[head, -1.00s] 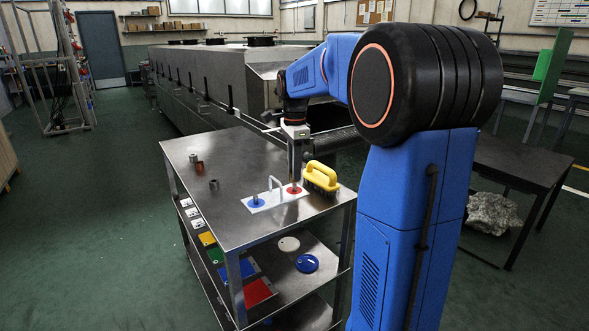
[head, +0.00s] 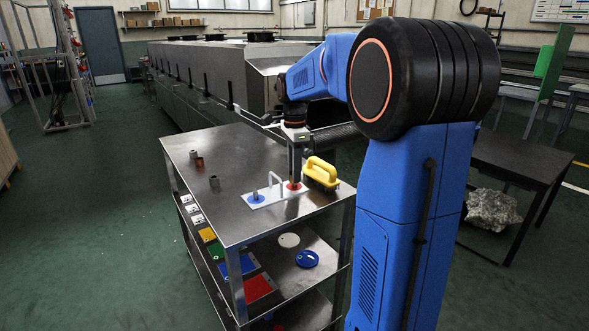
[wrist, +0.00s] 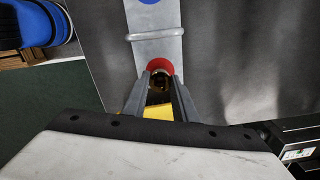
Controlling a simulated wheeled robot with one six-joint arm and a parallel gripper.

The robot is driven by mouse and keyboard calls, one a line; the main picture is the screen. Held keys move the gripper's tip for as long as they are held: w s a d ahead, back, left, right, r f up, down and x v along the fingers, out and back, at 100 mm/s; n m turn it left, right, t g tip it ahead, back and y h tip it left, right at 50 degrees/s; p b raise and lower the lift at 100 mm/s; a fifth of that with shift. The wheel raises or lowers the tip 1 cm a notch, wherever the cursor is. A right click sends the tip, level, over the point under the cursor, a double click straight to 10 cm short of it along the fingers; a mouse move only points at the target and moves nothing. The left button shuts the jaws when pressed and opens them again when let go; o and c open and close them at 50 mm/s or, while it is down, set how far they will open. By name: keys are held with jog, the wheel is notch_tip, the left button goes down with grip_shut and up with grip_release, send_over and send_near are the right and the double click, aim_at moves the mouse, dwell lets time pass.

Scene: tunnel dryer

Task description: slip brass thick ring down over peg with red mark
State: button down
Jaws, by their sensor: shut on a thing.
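The white plate (head: 275,199) lies on the steel table top, with a blue-marked peg (head: 255,198), an upright handle and a red mark (head: 293,187). My gripper (head: 294,180) points down over the red mark. In the wrist view my gripper (wrist: 160,90) has its fingers closed on the brass thick ring (wrist: 159,83), which shows dark and small between them. The red mark (wrist: 159,65) shows just beyond the fingertips. The peg there is hidden by the fingers and ring, so I cannot tell whether the ring is around it.
The lower shelf holds coloured plates and a blue disc (head: 307,259). The middle of the table top is clear.

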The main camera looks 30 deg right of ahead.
jog(key=shift+f, duration=0.85)
jog(key=c, duration=1.4)
grip_release()
jog(key=shift+o, duration=0.2)
notch_tip(320, 180, up, 17)
jog(key=shift+r, duration=0.2)
jog(key=s+a+f+n+t, duration=0.1)
jog(key=s+a+f+n, duration=0.4)
jog(key=s, duration=0.5)
jog(key=s+a+f+n+t, duration=0.2)
jog(key=s+a+f+n, duration=0.3)
jog(key=s+f+n, duration=0.4)
jog(key=s+a+f+n+t, duration=0.1)
jog(key=s+a+f+n, duration=0.5)
jog(key=s, duration=0.5)
notch_tip(320, 180, down, 2)
jog(key=shift+f+n+t, duration=0.15)
jog(key=shift+n+t, duration=0.25)
